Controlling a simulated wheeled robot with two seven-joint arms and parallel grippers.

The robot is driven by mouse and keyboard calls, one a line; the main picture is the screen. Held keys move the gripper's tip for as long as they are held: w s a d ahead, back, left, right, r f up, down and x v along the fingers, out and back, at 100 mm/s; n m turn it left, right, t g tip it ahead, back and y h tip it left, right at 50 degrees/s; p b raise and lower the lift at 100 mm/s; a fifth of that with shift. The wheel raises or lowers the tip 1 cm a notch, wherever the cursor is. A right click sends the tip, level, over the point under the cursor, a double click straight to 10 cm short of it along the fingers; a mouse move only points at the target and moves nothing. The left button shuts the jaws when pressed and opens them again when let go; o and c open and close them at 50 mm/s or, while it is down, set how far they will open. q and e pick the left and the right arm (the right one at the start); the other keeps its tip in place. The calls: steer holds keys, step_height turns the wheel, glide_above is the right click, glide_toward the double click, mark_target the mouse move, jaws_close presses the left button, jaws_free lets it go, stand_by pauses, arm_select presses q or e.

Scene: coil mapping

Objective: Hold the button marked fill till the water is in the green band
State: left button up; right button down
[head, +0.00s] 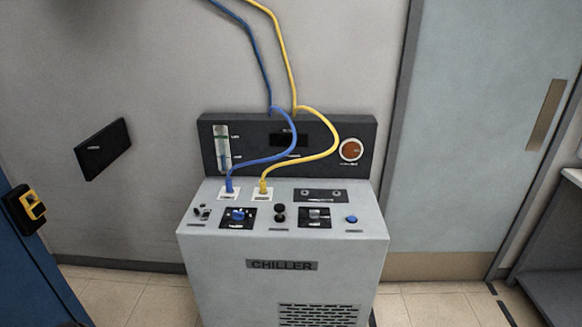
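A grey chiller cabinet (215,266) stands in the middle of the head view. A round blue button (351,219) sits at the right end of its top panel, with a small label below it too small to read. I cannot tell which control is marked fill. A tall narrow level gauge (222,150) is on the left of the black back panel (360,128). It has a green mark near its upper part and small labels beside it. The water level is too small to tell. Neither of my grippers is in view.
A blue hose (256,50) and a yellow hose (283,42) drop from above to the chiller top, crossing before the back panel. Several knobs and switches, including a blue one (238,214), line the top. A round orange-brown dial (351,150) is at right. A door (480,120) stands right.

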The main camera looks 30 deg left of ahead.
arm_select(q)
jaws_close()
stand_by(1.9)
